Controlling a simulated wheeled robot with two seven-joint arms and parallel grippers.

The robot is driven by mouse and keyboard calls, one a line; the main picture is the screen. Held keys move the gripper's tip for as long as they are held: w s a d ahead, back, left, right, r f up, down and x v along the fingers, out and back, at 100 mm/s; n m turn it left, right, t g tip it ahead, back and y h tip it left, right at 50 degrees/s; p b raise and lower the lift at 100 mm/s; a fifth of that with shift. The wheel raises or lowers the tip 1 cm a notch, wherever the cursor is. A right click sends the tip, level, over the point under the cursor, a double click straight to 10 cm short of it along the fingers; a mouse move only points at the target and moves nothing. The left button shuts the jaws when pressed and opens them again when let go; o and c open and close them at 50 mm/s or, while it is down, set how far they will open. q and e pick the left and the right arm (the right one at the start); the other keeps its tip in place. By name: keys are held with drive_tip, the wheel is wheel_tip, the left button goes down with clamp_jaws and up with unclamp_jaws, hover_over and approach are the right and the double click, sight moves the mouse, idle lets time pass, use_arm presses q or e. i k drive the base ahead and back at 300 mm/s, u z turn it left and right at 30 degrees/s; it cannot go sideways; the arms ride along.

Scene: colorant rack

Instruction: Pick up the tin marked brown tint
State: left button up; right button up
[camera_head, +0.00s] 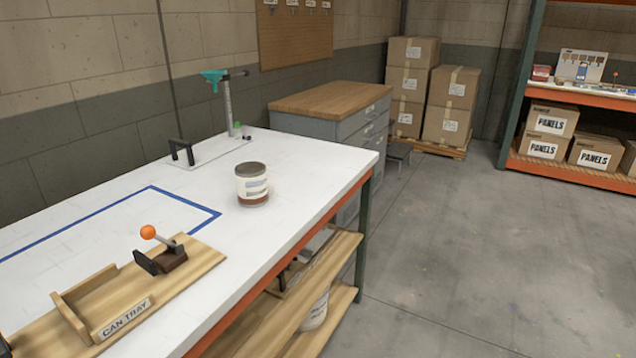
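A tin (252,185) with a grey-brown lid, a pale label and a brown band at its base stands upright on the white workbench top (310,165), to the right of the blue tape outline. The writing on its label is too small to read, so I cannot confirm that it says brown tint. Nothing touches the tin. Neither of my grippers shows in the head view.
A wooden board marked CAN TRAY (125,318) lies at the near left, with an orange-knobbed lever clamp (165,255). A teal-topped post (227,105) stands behind the tin. A drawer cabinet (330,105) stands beyond the bench. The floor at right is clear.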

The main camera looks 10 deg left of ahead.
sight(250, 176)
drive_tip(key=z, duration=0.95)
drive_tip(key=i, duration=1.05)
drive_tip(key=u, duration=2.5)
